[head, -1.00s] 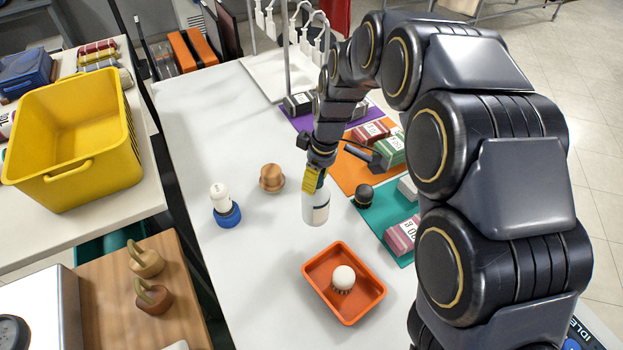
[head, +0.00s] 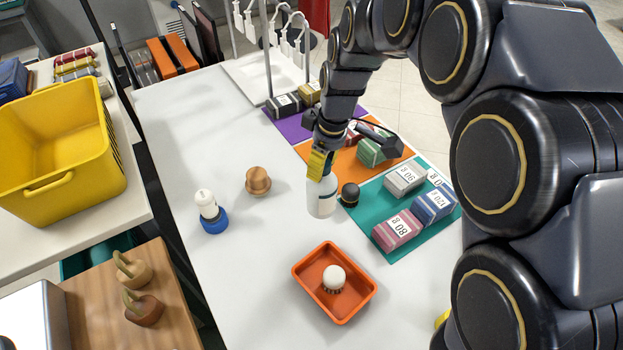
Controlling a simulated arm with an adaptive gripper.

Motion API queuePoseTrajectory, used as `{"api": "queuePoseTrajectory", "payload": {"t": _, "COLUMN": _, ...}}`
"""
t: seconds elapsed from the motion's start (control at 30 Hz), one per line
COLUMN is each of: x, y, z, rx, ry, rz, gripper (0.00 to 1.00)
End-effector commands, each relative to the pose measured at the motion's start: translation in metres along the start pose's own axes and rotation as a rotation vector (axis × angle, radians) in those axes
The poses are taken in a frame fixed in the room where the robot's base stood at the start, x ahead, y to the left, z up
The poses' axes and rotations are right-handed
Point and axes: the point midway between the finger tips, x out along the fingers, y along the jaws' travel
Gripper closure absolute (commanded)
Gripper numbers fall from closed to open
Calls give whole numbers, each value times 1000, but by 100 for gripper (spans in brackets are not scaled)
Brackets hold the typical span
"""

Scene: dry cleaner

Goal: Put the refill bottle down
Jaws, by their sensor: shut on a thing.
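My gripper (head: 321,166), with yellow fingers, is shut on the top of the bottle from above. The bottle's top is hidden by the fingers. I cannot tell whether its base touches the table.
An orange tray (head: 302,282) holding a white-topped brush (head: 334,278) stands in front of the bottle. A black knob-like item (head: 350,194) is close on its right. A wooden knob (head: 257,181) and a white-and-blue bottle (head: 211,213) stand left. Labelled bundles (head: 397,229) lie on the teal mat (head: 372,204).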

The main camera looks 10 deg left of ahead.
Motion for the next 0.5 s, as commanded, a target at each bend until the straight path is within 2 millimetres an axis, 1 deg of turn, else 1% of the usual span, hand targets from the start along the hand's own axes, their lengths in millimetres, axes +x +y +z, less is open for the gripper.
{"api": "queuePoseTrajectory", "payload": {"t": 0.03, "x": 1, "y": 12, "z": -5, "rx": 16, "ry": 1, "rz": 3, "gripper": 100}}
{"api": "queuePoseTrajectory", "payload": {"t": 0.1, "x": 0, "y": 26, "z": -12, "rx": 31, "ry": 5, "rz": 9, "gripper": 100}}
{"api": "queuePoseTrajectory", "payload": {"t": 0.2, "x": 0, "y": 39, "z": -19, "rx": 47, "ry": 6, "rz": 7, "gripper": 100}}
{"api": "queuePoseTrajectory", "payload": {"t": 0.4, "x": 2, "y": 54, "z": -28, "rx": 58, "ry": 9, "rz": 10, "gripper": 100}}
{"api": "queuePoseTrajectory", "payload": {"t": 0.5, "x": 10, "y": 63, "z": -35, "rx": 59, "ry": 6, "rz": 5, "gripper": 100}}
